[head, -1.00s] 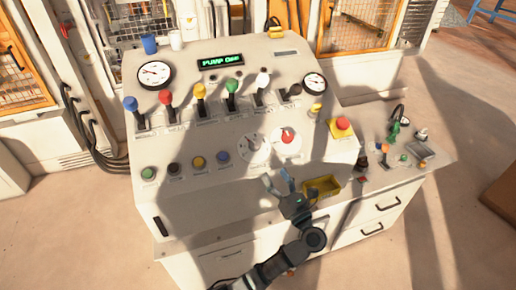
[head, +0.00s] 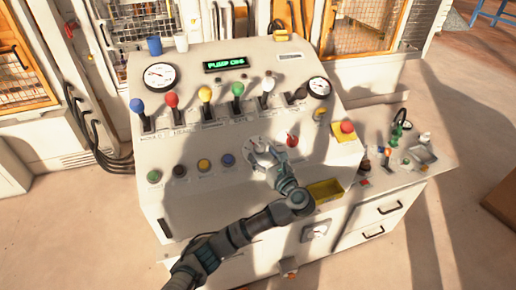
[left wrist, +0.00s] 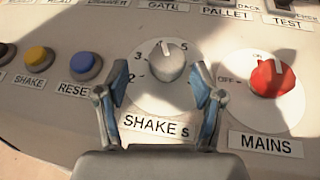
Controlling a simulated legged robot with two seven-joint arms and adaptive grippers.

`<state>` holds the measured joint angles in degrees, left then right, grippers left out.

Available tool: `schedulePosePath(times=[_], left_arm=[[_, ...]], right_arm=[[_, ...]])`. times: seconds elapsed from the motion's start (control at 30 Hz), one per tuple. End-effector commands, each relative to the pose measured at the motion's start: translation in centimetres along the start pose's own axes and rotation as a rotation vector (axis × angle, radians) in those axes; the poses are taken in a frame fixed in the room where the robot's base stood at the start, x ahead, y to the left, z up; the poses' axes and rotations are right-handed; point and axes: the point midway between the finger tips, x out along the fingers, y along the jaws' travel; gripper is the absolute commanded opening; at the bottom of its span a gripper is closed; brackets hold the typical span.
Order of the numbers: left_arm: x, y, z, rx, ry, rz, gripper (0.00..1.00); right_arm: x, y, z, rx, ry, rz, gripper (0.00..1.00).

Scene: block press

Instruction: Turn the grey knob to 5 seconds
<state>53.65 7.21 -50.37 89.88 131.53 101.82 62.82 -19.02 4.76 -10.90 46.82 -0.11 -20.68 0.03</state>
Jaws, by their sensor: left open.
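The grey knob (left wrist: 167,62) sits on a white dial (left wrist: 150,88) labelled "SHAKE s" in the left wrist view. Its pointer line is near the top, between the 3 and the 5, and does not line up with the 5. Numbers 2, 3 and 5 show. My left gripper (left wrist: 158,70) is open, its blue-padded fingers on either side of the knob with gaps between; I cannot tell if they touch it. In the head view my left gripper (head: 275,170) is over the dial (head: 258,145), partly hiding it. My right gripper is not in view.
The red MAINS knob (left wrist: 272,78) is close to the right of the fingers. The blue RESET button (left wrist: 87,66) is to the left. Coloured levers (head: 205,95) stand behind the dial. A yellow tray (head: 325,190) and a red button (head: 346,127) are to the right.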

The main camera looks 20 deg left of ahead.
Motion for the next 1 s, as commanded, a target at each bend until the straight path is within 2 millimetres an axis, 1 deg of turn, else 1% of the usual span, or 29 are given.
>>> schedulePosePath(times=[0.03,0.2,0.4,0.57,0.6,0.67,0.7,0.77,0.8,0.83,1.0], left_arm=[[0.9,0.1,0.2,0.000,-0.003,0.003,0.68],[2.6,-0.3,0.2,0.003,-0.005,0.000,0.68],[3.5,0.0,0.0,-0.001,0.000,-0.001,0.68],[3.8,0.2,-0.1,-0.003,0.002,-0.001,0.68],[3.8,0.3,-0.1,-0.004,0.003,-0.001,0.63],[3.8,0.3,-0.1,-0.004,0.003,-0.001,0.48],[3.8,0.2,-0.1,-0.004,0.003,-0.001,0.38],[3.7,0.2,-0.1,-0.003,0.002,-0.001,0.23],[3.7,0.1,-0.1,-0.002,0.001,0.001,0.13],[3.6,0.1,0.0,-0.001,0.001,0.002,0.08],[3.5,0.1,-0.1,0.000,0.001,0.003,0.08]], right_arm=[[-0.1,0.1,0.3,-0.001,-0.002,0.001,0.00],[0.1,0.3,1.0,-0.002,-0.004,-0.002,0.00],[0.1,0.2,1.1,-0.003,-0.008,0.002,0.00],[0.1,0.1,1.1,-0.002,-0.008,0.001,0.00],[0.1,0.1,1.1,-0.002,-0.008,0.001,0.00],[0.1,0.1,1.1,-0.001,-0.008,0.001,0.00],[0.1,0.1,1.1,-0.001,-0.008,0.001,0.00],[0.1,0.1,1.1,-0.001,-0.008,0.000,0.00],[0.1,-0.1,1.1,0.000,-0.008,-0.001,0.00],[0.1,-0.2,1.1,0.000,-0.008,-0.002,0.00],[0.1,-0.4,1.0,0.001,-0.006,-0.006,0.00]])
